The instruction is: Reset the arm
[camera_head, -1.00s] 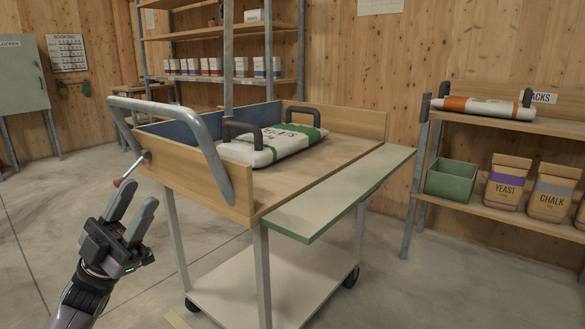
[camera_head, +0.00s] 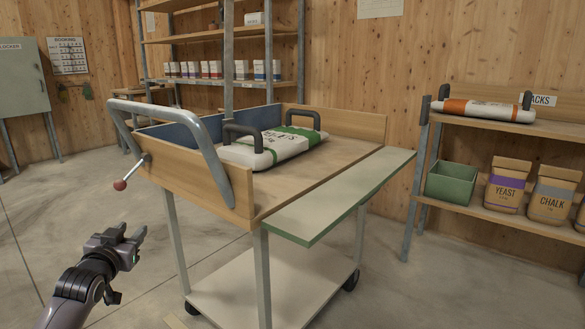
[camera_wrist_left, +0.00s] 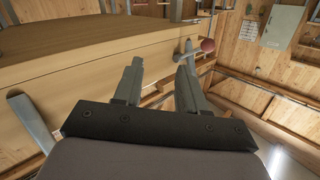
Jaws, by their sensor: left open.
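My left gripper (camera_head: 128,236) is at the lower left of the head view, in front of and to the left of the wooden cart (camera_head: 205,180). Its jaws are open and empty, and it touches nothing that I can see. In the left wrist view the two fingers (camera_wrist_left: 160,78) stand apart with nothing between them. A lever with a red ball knob (camera_head: 120,185) sticks out of the cart's left end, above the gripper. The knob also shows in the left wrist view (camera_wrist_left: 208,45), beyond the fingertips. My right gripper is not in view.
A white and green sack (camera_head: 270,150) lies on the cart top between dark handles. A grey bar handle (camera_head: 175,112) arches over the cart's left end. A green-edged flap (camera_head: 340,195) extends at the front right. A shelf (camera_head: 500,215) with sacks stands right. Floor at left is clear.

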